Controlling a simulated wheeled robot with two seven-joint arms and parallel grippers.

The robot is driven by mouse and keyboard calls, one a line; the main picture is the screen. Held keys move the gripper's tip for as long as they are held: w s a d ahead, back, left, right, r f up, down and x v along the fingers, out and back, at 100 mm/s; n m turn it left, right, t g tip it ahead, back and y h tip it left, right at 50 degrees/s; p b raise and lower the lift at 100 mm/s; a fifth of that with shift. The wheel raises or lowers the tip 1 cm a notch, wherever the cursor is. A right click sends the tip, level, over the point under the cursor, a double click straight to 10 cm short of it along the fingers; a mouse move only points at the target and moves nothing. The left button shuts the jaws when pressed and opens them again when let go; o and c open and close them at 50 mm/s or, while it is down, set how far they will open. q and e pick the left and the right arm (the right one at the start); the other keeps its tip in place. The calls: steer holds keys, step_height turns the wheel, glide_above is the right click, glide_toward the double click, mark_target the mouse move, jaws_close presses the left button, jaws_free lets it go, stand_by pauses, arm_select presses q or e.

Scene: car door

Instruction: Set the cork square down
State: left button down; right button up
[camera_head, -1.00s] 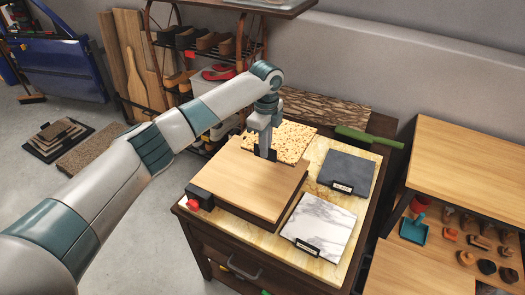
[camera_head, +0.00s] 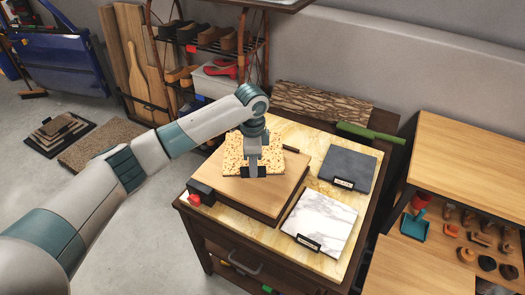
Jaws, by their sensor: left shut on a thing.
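The speckled tan cork square (camera_head: 236,152) is over the back part of the wooden board (camera_head: 262,195). My left gripper (camera_head: 253,171) is shut on the cork square near its front edge, and the gripper and wrist hide part of it. I cannot tell whether the square touches the board or hangs just above it. My right gripper is not in view.
A dark slate tile (camera_head: 348,166) and a white marble tile (camera_head: 322,221), both with small labels, lie right of the board on the yellowish cabinet top (camera_head: 290,135). A black and red block (camera_head: 201,192) sits at the board's left corner. A green-handled tool (camera_head: 370,132) lies at the back.

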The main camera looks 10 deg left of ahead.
arm_select(q)
steer(key=s+a+f+n, duration=0.2)
steer(key=s+a+n, duration=0.2)
steer(key=s+n, duration=0.4)
steer(key=s+a+f+n, duration=0.2)
steer(key=s+n, duration=0.5)
steer(key=s, duration=0.9)
steer(key=shift+s+a+f+n, duration=0.15)
steer(key=shift+s+a+n, duration=0.25)
steer(key=shift+a, duration=0.45)
steer(key=shift+d, duration=0.1)
